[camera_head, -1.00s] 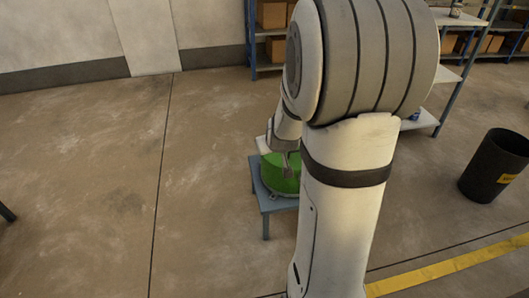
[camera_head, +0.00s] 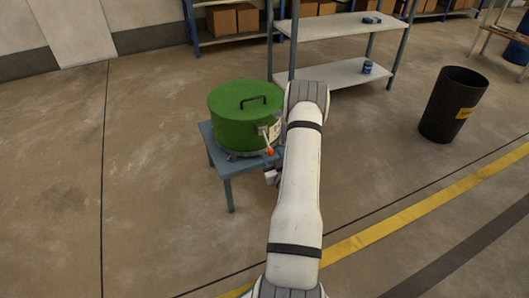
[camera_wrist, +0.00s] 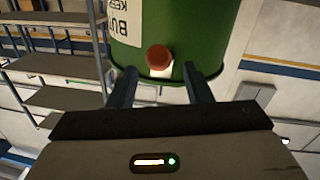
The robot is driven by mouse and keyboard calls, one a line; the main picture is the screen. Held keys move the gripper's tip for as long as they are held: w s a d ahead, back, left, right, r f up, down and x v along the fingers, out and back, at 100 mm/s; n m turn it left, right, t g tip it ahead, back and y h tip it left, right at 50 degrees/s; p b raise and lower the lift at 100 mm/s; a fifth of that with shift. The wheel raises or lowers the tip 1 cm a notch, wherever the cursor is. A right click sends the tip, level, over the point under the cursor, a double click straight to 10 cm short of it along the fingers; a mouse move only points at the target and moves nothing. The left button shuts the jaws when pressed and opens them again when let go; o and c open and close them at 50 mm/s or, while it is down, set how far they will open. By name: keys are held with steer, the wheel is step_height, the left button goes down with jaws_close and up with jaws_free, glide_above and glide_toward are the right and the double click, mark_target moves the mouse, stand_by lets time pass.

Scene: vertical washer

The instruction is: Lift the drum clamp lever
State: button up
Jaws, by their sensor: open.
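The green drum (camera_head: 240,124) stands on a small blue-grey table, with its lid and black handle (camera_head: 254,101) on top. The clamp lever (camera_head: 268,145) hangs on the drum's right side and ends in an orange-red knob (camera_head: 270,151). In the wrist view the red knob (camera_wrist: 159,56) and a pale piece of the lever below it show against the drum wall (camera_wrist: 196,30). My gripper (camera_wrist: 160,76) is open, one finger on each side of the knob in the picture. I cannot tell the depth gap. In the head view my gripper (camera_head: 271,172) is small and partly hidden beside the drum.
The blue-grey table (camera_head: 226,169) holds the drum. A shelf rack (camera_head: 340,74) stands behind, and a black bin (camera_head: 452,104) stands to the right. The floor left of the table is clear.

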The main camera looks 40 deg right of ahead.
mark_target(267, 143)
steer(key=b+x, duration=0.2)
steer(key=x, duration=0.5)
steer(key=shift+w, duration=0.25)
steer(key=shift+c, duration=0.6)
jaws_close()
